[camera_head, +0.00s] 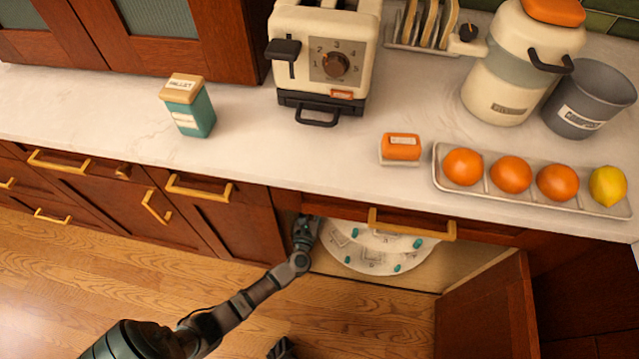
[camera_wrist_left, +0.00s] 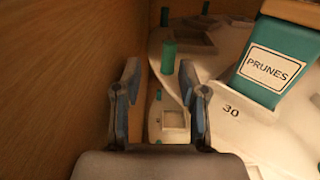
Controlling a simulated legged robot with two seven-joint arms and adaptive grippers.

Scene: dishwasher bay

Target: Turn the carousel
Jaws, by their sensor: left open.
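The white, round, tiered carousel (camera_head: 352,259) sits inside the open lower cabinet, with teal pegs and square marks on its tiers. Its upper part is hidden under the counter. In the left wrist view the carousel (camera_wrist_left: 245,145) fills the right side, with the number 30 on its surface. A teal peg (camera_wrist_left: 168,56) stands up beyond the fingers. My left gripper (camera_head: 305,228) reaches into the cabinet at the carousel's left edge. Its fingers (camera_wrist_left: 162,100) are apart and hold nothing; contact with the carousel cannot be told. A dark part at the bottom edge may be my right gripper (camera_head: 282,348).
A teal canister marked PRUNES (camera_wrist_left: 272,65) stands on the carousel. The cabinet's wooden side wall (camera_wrist_left: 55,80) is close on the left. The open cabinet door (camera_head: 490,315) stands at right, and a drawer handle (camera_head: 412,226) juts out above. Open floor lies in front.

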